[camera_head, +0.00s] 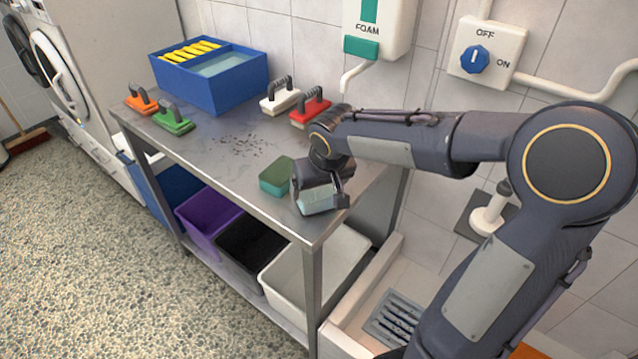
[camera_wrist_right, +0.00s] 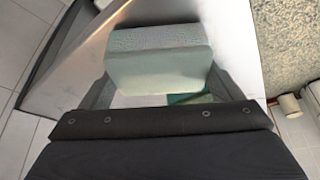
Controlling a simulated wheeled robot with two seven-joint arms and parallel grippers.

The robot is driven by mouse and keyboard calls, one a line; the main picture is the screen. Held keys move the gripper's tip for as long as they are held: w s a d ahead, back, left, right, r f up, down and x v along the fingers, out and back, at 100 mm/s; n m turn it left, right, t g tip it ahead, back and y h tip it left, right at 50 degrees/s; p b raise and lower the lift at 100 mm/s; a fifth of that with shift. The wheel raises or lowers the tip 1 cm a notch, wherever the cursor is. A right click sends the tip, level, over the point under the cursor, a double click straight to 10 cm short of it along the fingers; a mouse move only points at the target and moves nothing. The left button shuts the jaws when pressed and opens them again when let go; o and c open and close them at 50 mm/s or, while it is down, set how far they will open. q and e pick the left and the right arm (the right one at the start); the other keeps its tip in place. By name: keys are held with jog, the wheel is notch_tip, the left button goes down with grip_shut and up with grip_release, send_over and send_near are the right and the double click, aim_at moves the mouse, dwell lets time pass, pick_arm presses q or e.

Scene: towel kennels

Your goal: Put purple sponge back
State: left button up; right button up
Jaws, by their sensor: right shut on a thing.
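My right gripper (camera_head: 322,192) is over the near right corner of the metal table (camera_head: 215,160), pointing down. It is shut on a pale blue-green sponge (camera_head: 316,203). The held sponge (camera_wrist_right: 158,58) also shows between the fingers in the right wrist view. I cannot tell whether it touches the table top. A green sponge (camera_head: 276,177) lies on the table just left of the gripper. No purple sponge shows in either view. My left gripper is not in view.
A blue two-part box (camera_head: 222,92) holds yellow items and water at the back. Purple (camera_head: 205,219), black (camera_head: 250,248) and white (camera_head: 285,282) bins sit below. The table's front middle is clear apart from dark specks.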

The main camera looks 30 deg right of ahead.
jog(key=shift+f+b, duration=0.35)
dwell(0.4)
jog(key=o, duration=0.8)
jog(key=v, duration=0.8)
jog(key=shift+p, duration=0.4)
jog(key=s+a+y+p, duration=0.2)
jog(key=s+a, duration=0.1)
jog(key=s, duration=0.6)
jog(key=s+a+t+y+p, duration=0.1)
jog(key=s+a+y+p, duration=0.1)
jog(key=s, duration=0.8)
jog(key=shift+a+f+y+p, duration=0.3)
jog(key=shift+a+p, duration=0.3)
jog(key=shift+a, duration=0.2)
jog(key=shift+a+f, duration=0.1)
